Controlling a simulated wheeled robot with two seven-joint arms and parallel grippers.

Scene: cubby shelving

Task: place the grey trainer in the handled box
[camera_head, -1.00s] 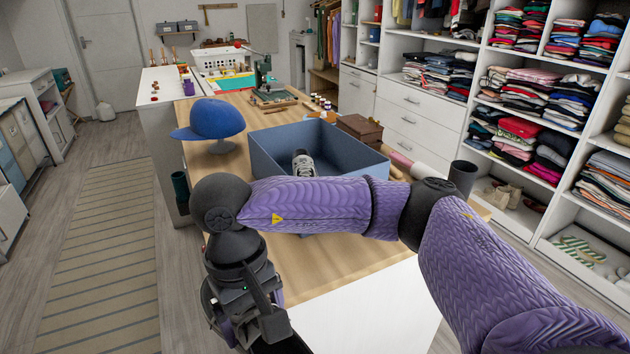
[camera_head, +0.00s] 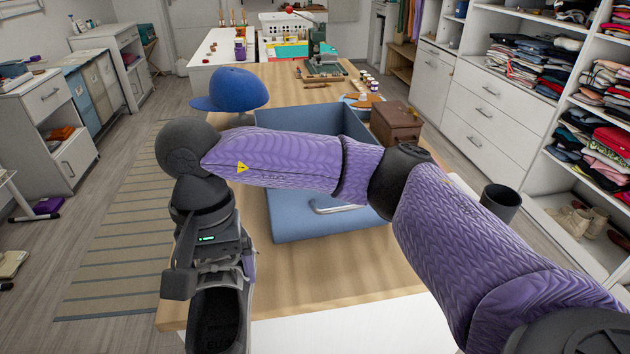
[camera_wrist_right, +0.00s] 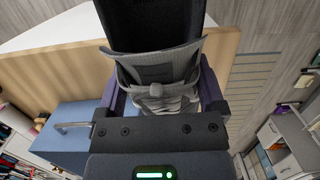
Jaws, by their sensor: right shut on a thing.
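My right gripper (camera_head: 218,284) is low at the left front of the table in the head view. It is shut on the grey trainer (camera_head: 215,322), whose dark opening faces up toward the head camera. The right wrist view shows the trainer (camera_wrist_right: 158,72) between the two fingers, with grey collar and laces. The blue handled box (camera_head: 295,228) stands on the table, right of and beyond the gripper. Its metal handle (camera_head: 338,208) is on the front wall, and it also shows in the wrist view (camera_wrist_right: 75,127). My right forearm hides part of the box's inside. My left gripper is out of view.
A blue cap (camera_head: 232,90) on a stand is left of the box. A brown case (camera_head: 395,122) is right behind it, and a dark cup (camera_head: 500,204) is at right. A white surface (camera_head: 370,325) covers the table's near end. Bare wood lies before the box.

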